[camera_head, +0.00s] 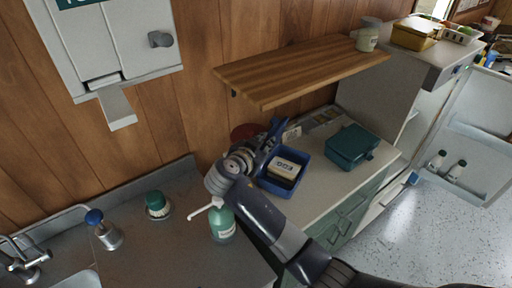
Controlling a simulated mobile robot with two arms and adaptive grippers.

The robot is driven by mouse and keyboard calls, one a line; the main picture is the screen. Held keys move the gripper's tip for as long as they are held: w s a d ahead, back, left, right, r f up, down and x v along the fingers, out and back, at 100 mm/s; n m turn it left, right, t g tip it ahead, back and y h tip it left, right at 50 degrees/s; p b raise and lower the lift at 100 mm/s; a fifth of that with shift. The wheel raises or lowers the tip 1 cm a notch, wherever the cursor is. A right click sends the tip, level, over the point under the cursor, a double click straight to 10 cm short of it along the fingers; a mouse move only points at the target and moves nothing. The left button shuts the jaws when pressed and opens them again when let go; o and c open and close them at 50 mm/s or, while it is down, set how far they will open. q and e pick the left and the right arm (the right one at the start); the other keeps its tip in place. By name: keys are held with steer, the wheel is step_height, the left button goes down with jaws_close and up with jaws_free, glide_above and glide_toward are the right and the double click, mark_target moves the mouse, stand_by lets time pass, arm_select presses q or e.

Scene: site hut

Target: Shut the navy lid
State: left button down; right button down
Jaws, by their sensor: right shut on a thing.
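A blue open box (262,184) stands on the counter beyond the sink, with a pale block marked with letters (285,168) inside. The navy lid (277,125) appears raised at the box's back left side, and is mostly hidden by my right gripper. My right gripper (270,137) reaches in from the lower right, its wrist left of the box. It is shut at the lid's edge; the exact contact is hard to see. My left gripper is not in view.
A green pump bottle (222,222) stands close to my right forearm. A teal case (352,143) lies right of the box. A wooden shelf (300,70) overhangs the counter. A fridge door (470,140) stands open at right. A reddish round thing (243,131) sits behind my wrist.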

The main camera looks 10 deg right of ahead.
steer(key=shift+s+d+f+m+t+b, duration=0.3)
steer(key=shift+s+d+f+m+b, duration=0.3)
steer(key=shift+s+d+b, duration=0.4)
steer(key=shift+w+a, duration=0.1)
steer(key=c, duration=1.8)
jaws_free()
steer(key=shift+w, duration=0.15)
steer(key=shift+a+r, duration=0.1)
steer(key=shift+r, duration=0.05)
steer(key=shift+r, duration=0.1)
